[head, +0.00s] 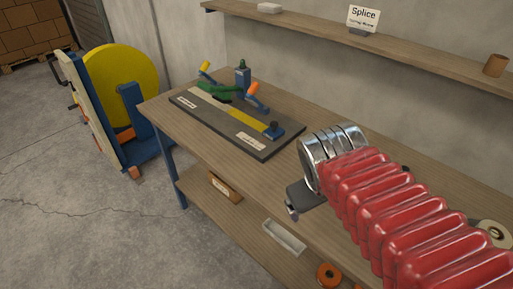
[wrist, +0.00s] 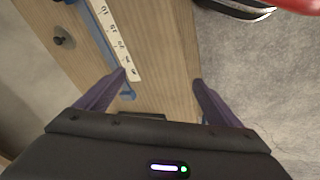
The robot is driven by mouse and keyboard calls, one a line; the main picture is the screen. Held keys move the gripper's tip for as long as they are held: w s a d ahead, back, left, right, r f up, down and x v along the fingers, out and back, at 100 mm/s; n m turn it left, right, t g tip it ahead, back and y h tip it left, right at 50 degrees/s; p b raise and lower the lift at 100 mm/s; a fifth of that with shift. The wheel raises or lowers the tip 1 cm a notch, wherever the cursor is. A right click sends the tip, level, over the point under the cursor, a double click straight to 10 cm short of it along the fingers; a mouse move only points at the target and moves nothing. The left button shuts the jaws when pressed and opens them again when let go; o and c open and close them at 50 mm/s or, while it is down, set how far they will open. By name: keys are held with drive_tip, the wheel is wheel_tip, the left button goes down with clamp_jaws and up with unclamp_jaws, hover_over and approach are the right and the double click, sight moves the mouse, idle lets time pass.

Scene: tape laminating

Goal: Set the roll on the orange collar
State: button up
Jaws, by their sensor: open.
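A pale roll with a dark centre (head: 494,233) lies on the workbench at the right edge of the head view, partly cut off and beside my red arm sleeve. An orange ring-shaped piece (head: 329,275) shows low at the bottom edge; I cannot tell whether it is the orange collar. My gripper (wrist: 160,84) has its two purple fingers spread wide, with only bare wood between them. In the head view my dark gripper is over the bench's front edge, away from the pale roll. Neither the roll nor the orange ring shows in the wrist view.
A dark board (head: 265,153) with a yellow strip and coloured handles stands on the workbench (head: 160,115). A white ruler (wrist: 117,45) lies near my left finger. A large yellow disc (head: 135,75) on a blue stand is at left. A wall shelf (head: 300,35) runs above.

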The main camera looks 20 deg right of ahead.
drive_tip(key=a+r+m+t+y, duration=0.1)
drive_tip(key=a+r+y, duration=0.1)
drive_tip(key=a, duration=0.7)
drive_tip(key=shift+r+t+y, duration=0.35)
drive_tip(key=shift+t+y, duration=0.05)
drive_tip(key=shift+y, duration=0.1)
drive_tip(key=shift+d, duration=0.1)
